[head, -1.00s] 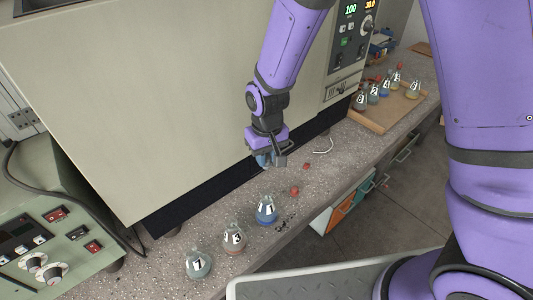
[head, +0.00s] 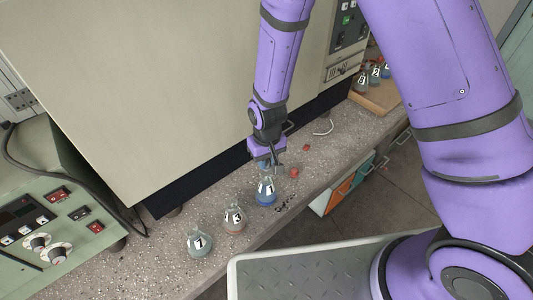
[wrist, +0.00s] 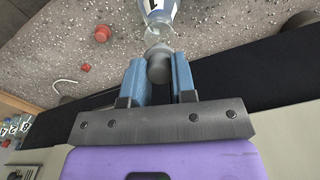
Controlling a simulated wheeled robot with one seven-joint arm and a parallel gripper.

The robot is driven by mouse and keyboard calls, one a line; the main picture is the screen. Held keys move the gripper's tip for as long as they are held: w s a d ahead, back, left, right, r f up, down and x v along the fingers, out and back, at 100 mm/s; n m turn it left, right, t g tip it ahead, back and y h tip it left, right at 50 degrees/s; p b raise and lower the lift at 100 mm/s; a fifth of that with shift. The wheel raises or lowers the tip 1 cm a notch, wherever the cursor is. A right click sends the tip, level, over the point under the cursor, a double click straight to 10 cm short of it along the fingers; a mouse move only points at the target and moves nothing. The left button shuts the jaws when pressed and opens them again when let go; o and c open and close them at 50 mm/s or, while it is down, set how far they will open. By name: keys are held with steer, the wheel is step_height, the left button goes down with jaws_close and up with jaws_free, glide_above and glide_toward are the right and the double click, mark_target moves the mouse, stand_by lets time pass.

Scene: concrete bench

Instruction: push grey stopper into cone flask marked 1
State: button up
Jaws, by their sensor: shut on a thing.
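The cone flask (head: 267,192) with blue liquid and a label that reads as 1 stands upright on the bench. Its lower body also shows at the top of the wrist view (wrist: 159,10). My gripper (head: 266,163) is just above this flask's mouth. In the wrist view, its blue fingers (wrist: 159,76) are shut on the grey stopper (wrist: 158,66), whose end points toward the flask's clear neck. I cannot tell whether stopper and neck touch. In the head view the stopper is hidden by the fingers.
A flask marked 3 (head: 234,220) and one reading as 7 (head: 200,243) stand to the left. Red stoppers (head: 294,172) and (head: 307,147) lie close on the right. A large oven (head: 150,90) stands behind. A wooden tray (head: 375,98) of flasks is farther right.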

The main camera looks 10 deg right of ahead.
mark_target(267, 168)
steer(key=shift+f, duration=0.35)
steer(key=shift+f, duration=1.6)
stand_by(1.0)
steer(key=o, duration=1.5)
steer(key=shift+r, duration=0.1)
steer(key=shift+r, duration=4.45)
